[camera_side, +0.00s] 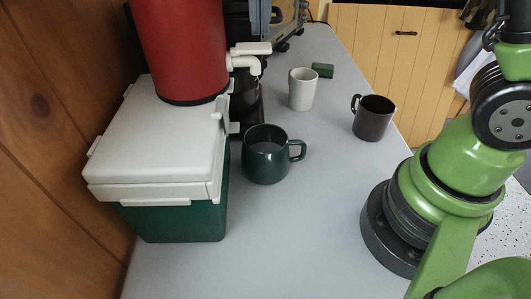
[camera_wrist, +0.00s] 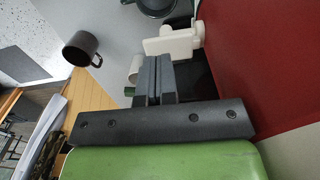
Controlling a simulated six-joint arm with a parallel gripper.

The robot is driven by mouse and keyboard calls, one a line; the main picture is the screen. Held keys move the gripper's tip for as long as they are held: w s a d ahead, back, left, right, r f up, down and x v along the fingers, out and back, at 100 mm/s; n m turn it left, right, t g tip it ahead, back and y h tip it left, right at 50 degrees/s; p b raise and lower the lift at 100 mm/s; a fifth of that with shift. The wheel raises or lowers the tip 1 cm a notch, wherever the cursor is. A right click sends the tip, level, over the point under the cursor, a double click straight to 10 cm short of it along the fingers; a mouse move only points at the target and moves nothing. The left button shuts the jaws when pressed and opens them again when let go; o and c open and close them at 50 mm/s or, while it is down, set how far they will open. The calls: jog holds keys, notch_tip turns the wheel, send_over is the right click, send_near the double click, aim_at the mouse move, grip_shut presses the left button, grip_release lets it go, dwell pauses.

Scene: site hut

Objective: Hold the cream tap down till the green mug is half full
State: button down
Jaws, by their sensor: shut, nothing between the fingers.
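The cream tap (camera_side: 245,63) sticks out from the red drum, with its flat lever on top. The green mug (camera_side: 266,162) stands upright on the bench, in front of the tap in the side view, handle to the right. I cannot tell its fill level, and no stream shows. In the wrist view the tap (camera_wrist: 174,42) lies just beyond my fingertips and the green mug (camera_wrist: 157,5) is cut by the top edge. My gripper (camera_wrist: 153,60) is shut and empty. In the side view its grey fingers (camera_side: 260,28) appear just above the lever; contact cannot be told.
The red drum (camera_side: 182,45) stands on a cooler with a white lid (camera_side: 155,140). A white cup (camera_side: 302,90), a brown mug (camera_side: 373,118) and a small green block (camera_side: 322,70) stand to the right. The front of the grey bench (camera_side: 280,240) is clear.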

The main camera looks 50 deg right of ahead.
jog(key=shift+f, duration=1.2)
jog(key=shift+r, duration=0.1)
dwell(2.7)
jog(key=shift+r, duration=2.4)
jog(key=shift+r, duration=0.1)
jog(key=shift+s+d+r, duration=0.1)
jog(key=shift+s+r, duration=0.05)
jog(key=shift+s, duration=0.1)
jog(key=s+d+n+t+y, duration=0.1)
jog(key=s+n+t, duration=0.1)
jog(key=s, duration=0.5)
jog(key=s+d+n+t+y, duration=0.1)
jog(key=s+d+n+t, duration=0.1)
jog(key=s+t, duration=0.3)
jog(key=s+n, duration=0.1)
jog(key=s, duration=0.2)
jog(key=shift+d+r, duration=0.15)
jog(key=shift+d, duration=0.1)
